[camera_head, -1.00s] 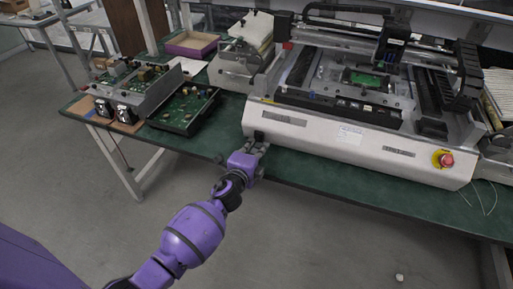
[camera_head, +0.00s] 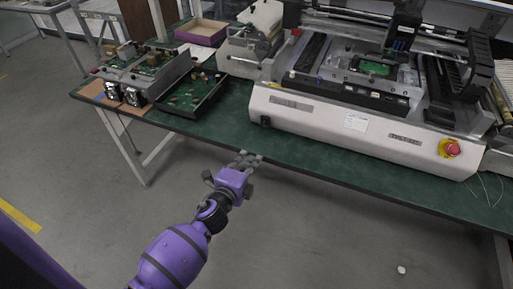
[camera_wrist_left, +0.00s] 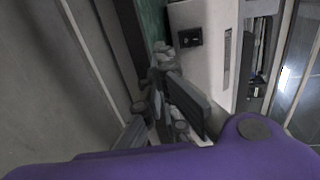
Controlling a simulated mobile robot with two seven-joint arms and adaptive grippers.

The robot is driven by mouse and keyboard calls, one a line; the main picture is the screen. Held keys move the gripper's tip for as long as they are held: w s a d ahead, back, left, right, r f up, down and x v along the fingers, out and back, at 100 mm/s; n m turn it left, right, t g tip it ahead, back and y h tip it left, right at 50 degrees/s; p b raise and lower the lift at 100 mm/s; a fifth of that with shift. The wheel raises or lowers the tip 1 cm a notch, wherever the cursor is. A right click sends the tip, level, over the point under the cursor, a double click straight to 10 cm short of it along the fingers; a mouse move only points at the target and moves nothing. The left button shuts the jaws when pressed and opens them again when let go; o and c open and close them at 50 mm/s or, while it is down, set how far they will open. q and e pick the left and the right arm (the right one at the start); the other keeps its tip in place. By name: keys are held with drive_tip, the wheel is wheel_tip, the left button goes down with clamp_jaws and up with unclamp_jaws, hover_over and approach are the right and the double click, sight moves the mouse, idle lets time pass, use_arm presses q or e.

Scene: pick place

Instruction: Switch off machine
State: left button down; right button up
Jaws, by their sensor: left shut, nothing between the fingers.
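The machine (camera_head: 330,125) is a pale grey unit on the green bench. A small black switch (camera_head: 265,121) sits at the lower left of its front panel; it also shows in the left wrist view (camera_wrist_left: 190,37). A red button on a yellow base (camera_head: 450,148) is at the right end of the panel. My left gripper (camera_head: 247,158) is shut and empty at the bench's front edge, below and a little left of the black switch, apart from it. In the left wrist view the closed fingers (camera_wrist_left: 160,75) point toward the panel. My right gripper is not in view.
The green bench (camera_head: 330,168) has a narrow bare strip in front of the machine. Circuit boards in metal trays (camera_head: 195,95) lie to the left, with an open box (camera_head: 201,32) behind them. The floor in front is mostly clear.

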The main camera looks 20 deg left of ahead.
use_arm(q)
drive_tip(key=shift+s, duration=1.2)
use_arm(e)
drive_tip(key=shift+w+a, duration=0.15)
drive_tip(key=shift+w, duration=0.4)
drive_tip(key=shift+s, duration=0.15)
use_arm(q)
drive_tip(key=s+f+n+g+p, duration=0.2)
drive_tip(key=s+n, duration=0.4)
drive_tip(key=s, duration=0.6)
drive_tip(key=s+d+f+n+g+p, duration=0.1)
drive_tip(key=s+n, duration=0.5)
drive_tip(key=s, duration=0.6)
drive_tip(key=s+d+f+n+g+p, duration=0.1)
drive_tip(key=s+f+n+g+p, duration=0.3)
drive_tip(key=s, duration=0.8)
drive_tip(key=shift+s+d+n+p, duration=0.3)
drive_tip(key=shift+s+n, duration=0.1)
drive_tip(key=shift+n, duration=0.6)
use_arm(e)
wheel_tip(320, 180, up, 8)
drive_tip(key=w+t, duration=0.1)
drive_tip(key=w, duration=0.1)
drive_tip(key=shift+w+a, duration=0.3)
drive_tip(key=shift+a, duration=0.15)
